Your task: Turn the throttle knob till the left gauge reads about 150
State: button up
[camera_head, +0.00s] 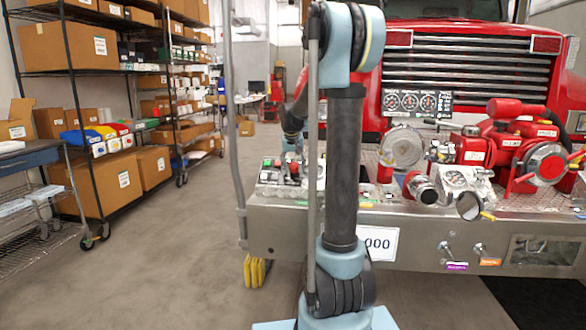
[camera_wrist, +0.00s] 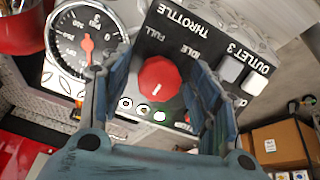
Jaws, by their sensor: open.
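The throttle knob (camera_wrist: 157,80) is red and round with a pale mark, on a black panel (camera_wrist: 183,45) lettered THROTTLE, FULL and IDLE in the wrist view. My gripper (camera_wrist: 162,75) is open, with one finger on each side of the knob. I cannot tell whether the fingers touch it. A round gauge (camera_wrist: 67,42) with a white-numbered dark dial and a red needle is left of the panel. Its lower right part is near my left finger, and its reading is too small to tell. In the head view the control panel (camera_head: 277,174) is partly behind my arm.
White switches (camera_wrist: 231,69) sit right of the knob, beside the OUTLET 3 lettering. In the head view, red valves and pipes (camera_head: 500,140) crowd the steel bumper (camera_head: 285,220) to the right. Shelving with boxes (camera_head: 75,50) stands left. The floor between is clear.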

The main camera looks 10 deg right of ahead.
jog(key=c, duration=1.1)
jog(key=shift+m+y, duration=0.3)
jog(key=shift+m, duration=1.5)
jog(key=o, duration=1.1)
jog(key=shift+r, duration=0.1)
jog(key=v, duration=1.1)
jog(key=shift+s+r, duration=0.25)
